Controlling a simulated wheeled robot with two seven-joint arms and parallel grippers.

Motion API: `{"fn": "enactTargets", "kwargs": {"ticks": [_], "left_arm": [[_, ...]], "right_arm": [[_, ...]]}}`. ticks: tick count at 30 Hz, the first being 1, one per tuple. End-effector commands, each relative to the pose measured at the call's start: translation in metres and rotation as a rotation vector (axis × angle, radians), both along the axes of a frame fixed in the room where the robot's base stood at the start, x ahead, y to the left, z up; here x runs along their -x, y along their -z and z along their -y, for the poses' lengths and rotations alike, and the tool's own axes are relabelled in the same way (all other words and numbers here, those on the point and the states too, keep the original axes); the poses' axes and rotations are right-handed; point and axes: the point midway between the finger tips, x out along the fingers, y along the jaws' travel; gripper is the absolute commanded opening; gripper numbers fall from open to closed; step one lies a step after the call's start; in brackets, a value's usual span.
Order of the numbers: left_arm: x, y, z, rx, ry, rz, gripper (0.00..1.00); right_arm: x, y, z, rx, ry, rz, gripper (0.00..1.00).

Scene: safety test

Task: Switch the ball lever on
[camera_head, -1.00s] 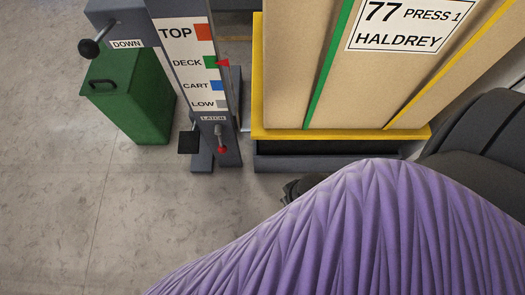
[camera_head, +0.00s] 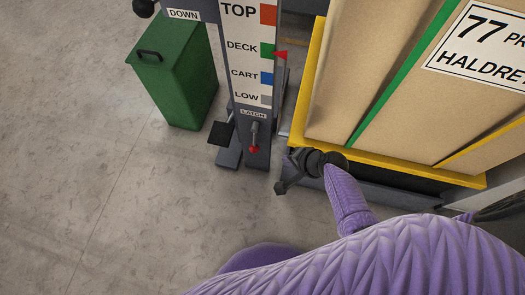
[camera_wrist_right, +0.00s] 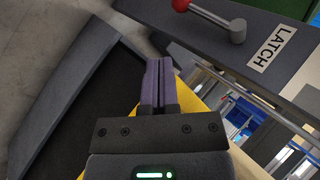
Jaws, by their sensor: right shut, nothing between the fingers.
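A small lever with a red ball end (camera_head: 254,149) sits under the LATCH label (camera_head: 253,114) on the grey post (camera_head: 256,157). In the right wrist view the red ball (camera_wrist_right: 181,5) is at the top edge, its metal rod running right to a round pivot beside the LATCH label (camera_wrist_right: 271,49). A black ball handle (camera_head: 144,8) is by the DOWN label, at the top edge. My right gripper (camera_head: 280,187) is right of and below the red ball in the head view, apart from it. Its fingers (camera_wrist_right: 158,62) are closed together and empty. My left gripper is not in view.
A yellow-edged platform (camera_head: 310,85) with tall tan panels stands just right of the post, close to my right gripper. A green bin (camera_head: 176,80) stands left. A black pedal-like plate (camera_head: 221,133) is at the post's foot. Open floor lies left and in front.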

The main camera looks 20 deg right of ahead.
Motion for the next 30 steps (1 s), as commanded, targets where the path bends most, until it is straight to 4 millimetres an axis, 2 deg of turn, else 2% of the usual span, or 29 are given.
{"fn": "enactTargets", "kwargs": {"ticks": [1, 6, 10, 11, 13, 16, 21, 27, 30], "left_arm": [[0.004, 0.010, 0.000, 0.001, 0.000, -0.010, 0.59], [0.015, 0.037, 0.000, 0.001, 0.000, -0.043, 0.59], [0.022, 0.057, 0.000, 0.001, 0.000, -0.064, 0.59], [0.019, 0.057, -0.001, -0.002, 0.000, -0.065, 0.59], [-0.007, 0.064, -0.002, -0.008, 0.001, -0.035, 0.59], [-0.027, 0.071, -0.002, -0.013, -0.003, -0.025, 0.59], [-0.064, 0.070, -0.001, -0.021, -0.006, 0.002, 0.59], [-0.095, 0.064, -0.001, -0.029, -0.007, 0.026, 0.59], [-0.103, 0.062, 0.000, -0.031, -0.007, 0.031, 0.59]], "right_arm": [[-0.003, 0.013, -0.002, -0.002, 0.000, -0.004, 0.00], [-0.021, 0.047, -0.013, -0.002, -0.001, -0.009, 0.00], [-0.036, 0.070, -0.022, 0.000, -0.002, -0.010, 0.00], [-0.038, 0.069, -0.022, 0.000, -0.002, -0.008, 0.00], [-0.043, 0.074, -0.025, 0.000, -0.001, -0.006, 0.00], [-0.049, 0.083, -0.029, 0.000, -0.002, -0.007, 0.00], [-0.065, 0.085, -0.037, 0.001, -0.003, -0.003, 0.00], [-0.078, 0.088, -0.044, -0.001, -0.003, -0.003, 0.00], [-0.081, 0.088, -0.046, 0.001, -0.003, -0.003, 0.00]]}}
